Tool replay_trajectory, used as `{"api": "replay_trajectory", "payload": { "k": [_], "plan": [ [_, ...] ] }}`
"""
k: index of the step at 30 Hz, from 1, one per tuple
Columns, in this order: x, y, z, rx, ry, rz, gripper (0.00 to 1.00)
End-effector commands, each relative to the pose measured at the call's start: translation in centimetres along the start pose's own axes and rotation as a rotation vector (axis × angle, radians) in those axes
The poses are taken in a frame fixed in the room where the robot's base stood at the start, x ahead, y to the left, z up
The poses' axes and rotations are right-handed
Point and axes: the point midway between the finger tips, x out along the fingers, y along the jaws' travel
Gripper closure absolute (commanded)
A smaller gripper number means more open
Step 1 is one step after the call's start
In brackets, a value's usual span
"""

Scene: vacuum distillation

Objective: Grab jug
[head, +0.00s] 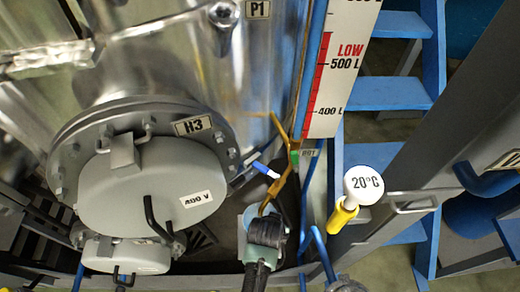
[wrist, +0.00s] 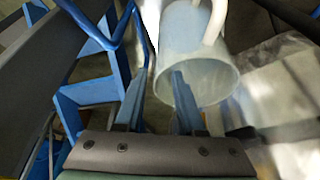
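The jug (wrist: 205,75) is a pale, translucent cylinder with a white handle (wrist: 214,20) in the wrist view. Its round rim faces my camera. My gripper (wrist: 159,76) is open, with two blue-grey fingers apart. The left finger lies left of the jug, and the right finger overlaps its rim. I cannot tell whether that finger is inside the jug or only in front of it, or whether either finger touches it. In the head view my gripper (head: 264,228) covers most of the jug, and a pale blue edge (head: 249,215) shows beside it.
A large metal vessel with a round hatch (head: 150,185) stands left. Yellow pipes (head: 285,160) and a blue-handled valve (head: 264,170) are just above my gripper. A 20°C gauge (head: 363,185) and blue stairs (head: 390,93) are to the right.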

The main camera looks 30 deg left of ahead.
Motion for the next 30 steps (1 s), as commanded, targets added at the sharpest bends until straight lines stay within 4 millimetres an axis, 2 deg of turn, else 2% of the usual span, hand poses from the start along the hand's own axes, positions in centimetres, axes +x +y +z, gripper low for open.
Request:
{"api": "replay_trajectory", "payload": {
  "k": [3,11,14,18,30],
  "plan": [
    [0.96,0.0,0.0,0.0,0.0,0.0,0.62],
    [1.13,0.0,-0.01,0.0,0.001,0.0,0.62],
    [1.13,0.0,-0.01,0.0,0.001,0.0,0.76],
    [1.12,0.01,0.0,0.0,0.001,0.0,1.0],
    [1.11,0.01,0.02,0.0,0.0,0.0,1.0]
  ]
}}
